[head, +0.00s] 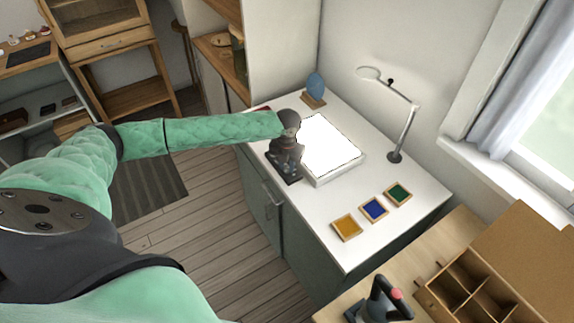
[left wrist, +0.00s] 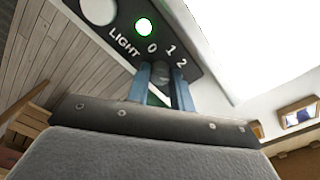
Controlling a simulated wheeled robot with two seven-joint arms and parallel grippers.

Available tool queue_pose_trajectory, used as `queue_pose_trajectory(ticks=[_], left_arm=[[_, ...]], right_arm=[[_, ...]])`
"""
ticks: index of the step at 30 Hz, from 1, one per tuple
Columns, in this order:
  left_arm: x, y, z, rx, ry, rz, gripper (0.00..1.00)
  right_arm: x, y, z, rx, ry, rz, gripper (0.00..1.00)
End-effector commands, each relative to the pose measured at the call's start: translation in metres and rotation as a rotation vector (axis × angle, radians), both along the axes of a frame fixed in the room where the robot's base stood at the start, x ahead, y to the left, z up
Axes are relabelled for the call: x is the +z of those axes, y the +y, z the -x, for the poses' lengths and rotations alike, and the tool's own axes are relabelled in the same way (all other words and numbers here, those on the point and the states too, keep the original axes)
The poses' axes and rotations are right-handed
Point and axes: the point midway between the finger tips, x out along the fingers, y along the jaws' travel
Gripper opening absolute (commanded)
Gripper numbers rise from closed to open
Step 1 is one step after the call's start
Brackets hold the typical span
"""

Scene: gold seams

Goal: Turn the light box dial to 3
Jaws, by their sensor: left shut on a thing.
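The light box (head: 328,147) lies on the white counter, its top glowing bright white. Its dark control panel (left wrist: 124,15) fills the upper middle of the left wrist view, with the word LIGHT, a lit green lamp (left wrist: 144,27) and the numbers 0, 1 and 2. The 3 is not visible there. My left gripper (head: 286,163) is over the panel at the box's near left side. Its two blue-grey fingers (left wrist: 161,82) are shut on the dark dial (left wrist: 161,71), one on each side. The dial's pointer cannot be made out. My right gripper is not in view.
Three framed colour squares, amber (head: 347,228), blue (head: 374,209) and green (head: 398,193), lie right of the box. A desk lamp (head: 395,157) and a blue oval on a stand (head: 315,88) stand behind. A wooden organiser (head: 470,285) is at lower right.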

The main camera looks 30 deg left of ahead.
Motion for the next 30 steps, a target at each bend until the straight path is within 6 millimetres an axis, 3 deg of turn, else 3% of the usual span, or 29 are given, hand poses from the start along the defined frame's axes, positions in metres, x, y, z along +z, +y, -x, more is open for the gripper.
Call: queue_pose_trajectory(ticks=[12, 30], left_arm=[[0.0, 0.0, 0.0, -0.22, 0.0, -0.001, 0.0], [0.001, 0.0, 0.0, -0.261, -0.001, -0.001, 0.0]], right_arm=[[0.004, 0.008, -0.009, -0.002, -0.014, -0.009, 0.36], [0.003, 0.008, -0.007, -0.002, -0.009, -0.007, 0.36]])
